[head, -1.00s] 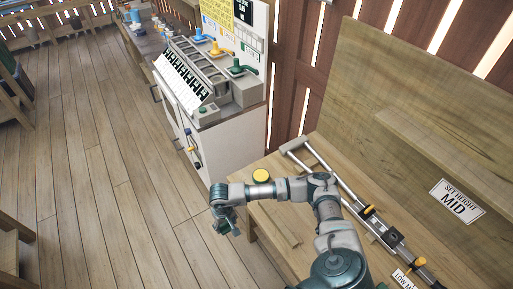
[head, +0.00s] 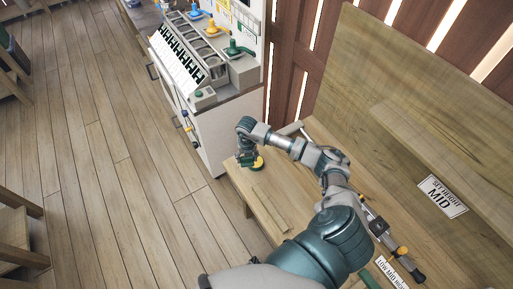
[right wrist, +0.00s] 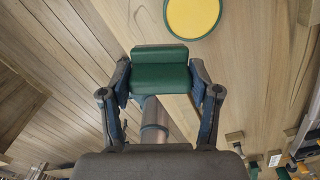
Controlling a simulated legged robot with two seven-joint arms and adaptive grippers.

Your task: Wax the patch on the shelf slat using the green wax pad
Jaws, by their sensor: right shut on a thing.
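My right gripper (head: 247,158) is shut on the green wax pad (right wrist: 160,72), a block held between its two fingers in the right wrist view. A round yellow tin (head: 259,163) with a green rim lies on the wooden bench, right beside the gripper in the head view. A flat wooden slat (head: 270,207) lies on the bench nearer to me. No distinct patch can be made out on it. My left gripper is out of view.
The bench (head: 237,181) has a tall wooden back panel with a "SET HEIGHT MID" sign (head: 442,196). A metal rail with a yellow knob (head: 403,251) lies at the right. A white cabinet (head: 215,137) stands beyond the bench; open floor lies left.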

